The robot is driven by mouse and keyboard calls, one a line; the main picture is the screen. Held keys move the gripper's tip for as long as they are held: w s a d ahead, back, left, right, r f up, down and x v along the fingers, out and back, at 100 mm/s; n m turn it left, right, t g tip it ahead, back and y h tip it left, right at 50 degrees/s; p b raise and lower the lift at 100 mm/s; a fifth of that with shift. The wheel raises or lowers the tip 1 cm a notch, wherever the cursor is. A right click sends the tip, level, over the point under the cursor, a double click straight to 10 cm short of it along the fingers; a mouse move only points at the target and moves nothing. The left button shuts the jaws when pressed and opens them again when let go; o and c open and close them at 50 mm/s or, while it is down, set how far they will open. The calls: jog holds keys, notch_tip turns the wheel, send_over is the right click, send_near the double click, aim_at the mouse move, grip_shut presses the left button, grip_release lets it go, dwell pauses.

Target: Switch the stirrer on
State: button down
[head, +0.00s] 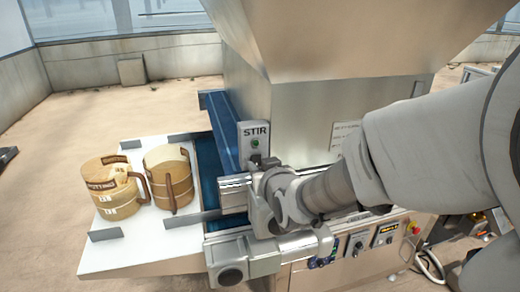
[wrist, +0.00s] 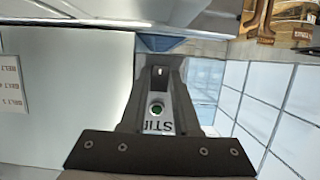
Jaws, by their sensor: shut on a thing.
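The stirrer's control box (head: 250,132), a grey plate marked STIR, is fixed to the hopper's side. Its round green lamp or button (wrist: 157,110) shows upside down in the wrist view; I cannot tell whether it is lit. The stirrer switch (wrist: 160,73), a small light lever in a dark slot, is beyond the green spot, between my fingertips. My gripper (wrist: 160,78) is shut on the switch. In the head view my gripper (head: 257,168) is at the box's lower end and hides the switch.
A large metal hopper (head: 350,40) rises behind. A white shelf (head: 125,250) at left holds two wooden-looking mugs (head: 115,190) (head: 170,180). Below my arm is a front panel (head: 350,260) with knobs and a red button (head: 413,226). Open floor (head: 60,120) lies at left.

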jog(key=shift+f+t+b, duration=0.5)
jog(key=shift+t+b, duration=0.3)
jog(key=shift+b, duration=1.8)
jog(key=shift+r+y+b, duration=0.2)
jog(key=shift+y+b, duration=0.1)
jog(key=shift+b, duration=0.5)
jog(key=c, duration=0.6)
grip_release()
jog(key=shift+c, duration=0.2)
